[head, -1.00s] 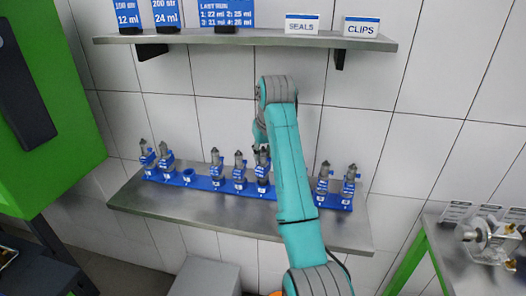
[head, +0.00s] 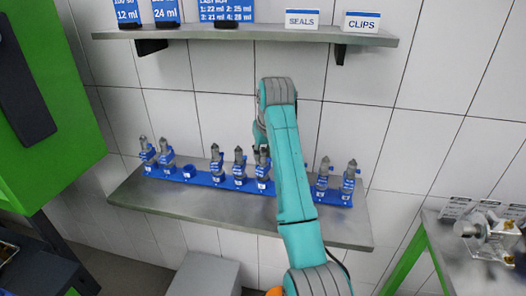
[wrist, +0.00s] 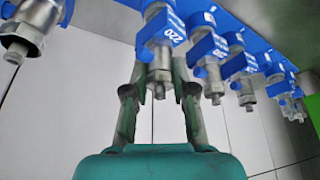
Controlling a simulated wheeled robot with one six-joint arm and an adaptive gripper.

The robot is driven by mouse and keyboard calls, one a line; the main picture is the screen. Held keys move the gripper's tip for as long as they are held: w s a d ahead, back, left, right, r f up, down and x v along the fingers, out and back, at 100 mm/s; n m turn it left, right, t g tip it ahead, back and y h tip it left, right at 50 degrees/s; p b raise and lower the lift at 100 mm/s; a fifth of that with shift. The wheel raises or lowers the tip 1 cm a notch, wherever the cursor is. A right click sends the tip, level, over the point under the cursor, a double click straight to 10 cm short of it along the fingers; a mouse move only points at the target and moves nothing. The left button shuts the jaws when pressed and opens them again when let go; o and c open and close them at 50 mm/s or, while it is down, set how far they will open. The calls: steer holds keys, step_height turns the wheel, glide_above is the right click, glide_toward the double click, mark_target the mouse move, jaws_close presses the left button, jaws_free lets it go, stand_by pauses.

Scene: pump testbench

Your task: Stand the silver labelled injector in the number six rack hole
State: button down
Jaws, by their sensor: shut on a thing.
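A blue rack (head: 205,180) stands on the lower steel shelf and holds a row of injectors with grey metal bodies and blue labelled collars. My gripper (wrist: 160,82) is shut on the pointed end of one injector (wrist: 159,62), whose blue label seems to read 220. In the head view this injector (head: 262,172) stands upright in line with its neighbours; I cannot tell whether it is fully seated. The third place from the left is an empty holder (head: 190,172). My arm hides the rack just right of the held injector. Hole numbers are too small to read.
Neighbouring injectors (head: 239,168) stand close on the left of the held one; two more (head: 322,180) stand right of my arm. An upper shelf (head: 225,36) with signs and SEALS and CLIPS boxes overhangs. A green cabinet (head: 60,120) is at left.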

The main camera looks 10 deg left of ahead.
steer(key=shift+f, duration=0.3)
stand_by(0.4)
steer(key=c, duration=0.9)
jaws_free()
steer(key=shift+o, duration=0.2)
